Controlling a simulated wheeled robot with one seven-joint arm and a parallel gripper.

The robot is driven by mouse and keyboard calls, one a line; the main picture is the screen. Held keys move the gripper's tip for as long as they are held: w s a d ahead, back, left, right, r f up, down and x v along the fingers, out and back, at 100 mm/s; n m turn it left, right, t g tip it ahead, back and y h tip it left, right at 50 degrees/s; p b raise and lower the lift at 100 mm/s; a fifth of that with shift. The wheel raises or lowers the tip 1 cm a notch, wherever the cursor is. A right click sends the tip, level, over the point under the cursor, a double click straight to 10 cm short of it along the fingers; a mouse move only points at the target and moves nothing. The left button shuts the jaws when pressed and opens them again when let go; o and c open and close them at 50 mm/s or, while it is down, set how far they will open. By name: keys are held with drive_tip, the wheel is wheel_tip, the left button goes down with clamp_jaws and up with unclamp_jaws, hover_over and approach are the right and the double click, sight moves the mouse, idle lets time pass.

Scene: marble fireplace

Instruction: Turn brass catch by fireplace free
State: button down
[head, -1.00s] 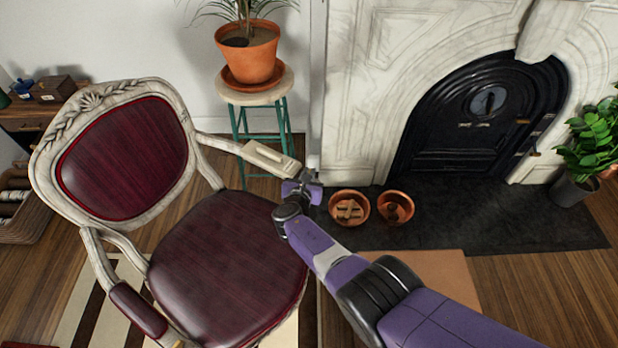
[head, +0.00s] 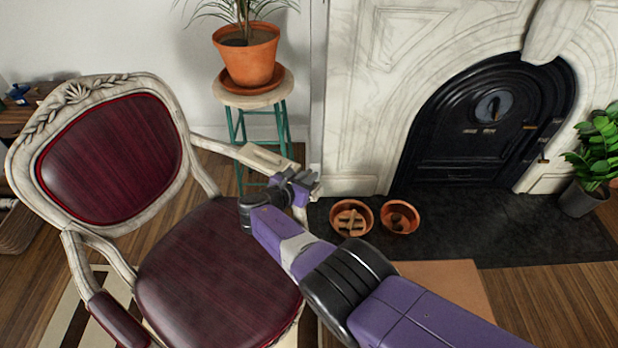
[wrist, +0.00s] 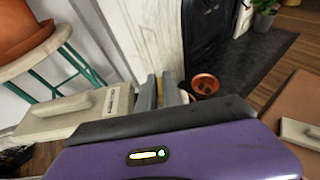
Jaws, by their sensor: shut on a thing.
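The black fireplace door (head: 460,150) is set in a marble surround (head: 365,90) at the right of the head view. Small brass fittings (head: 542,160) show at the door's right edge; which one is the catch, I cannot tell. My gripper (head: 314,187) is well left of the door, beside the end of the chair's right-hand arm. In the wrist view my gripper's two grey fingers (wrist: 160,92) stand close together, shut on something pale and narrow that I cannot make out. The fittings are not visible in the wrist view.
A carved chair (head: 215,265) stands at left. A cream block (head: 266,160) with a raised grip lies at its arm; it also shows in the wrist view (wrist: 75,118). A potted plant (head: 245,60) stands on a stool (head: 255,100). Terracotta bowls (head: 400,217) sit on the dark hearth (head: 470,235).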

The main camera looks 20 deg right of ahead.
drive_tip(key=shift+d, duration=0.1)
drive_tip(key=c, duration=1.5)
unclamp_jaws()
drive_tip(key=shift+r, duration=0.1)
drive_tip(key=p+v, duration=0.5)
drive_tip(key=v, duration=0.2)
drive_tip(key=shift+s+a, duration=0.25)
drive_tip(key=shift+a, duration=0.1)
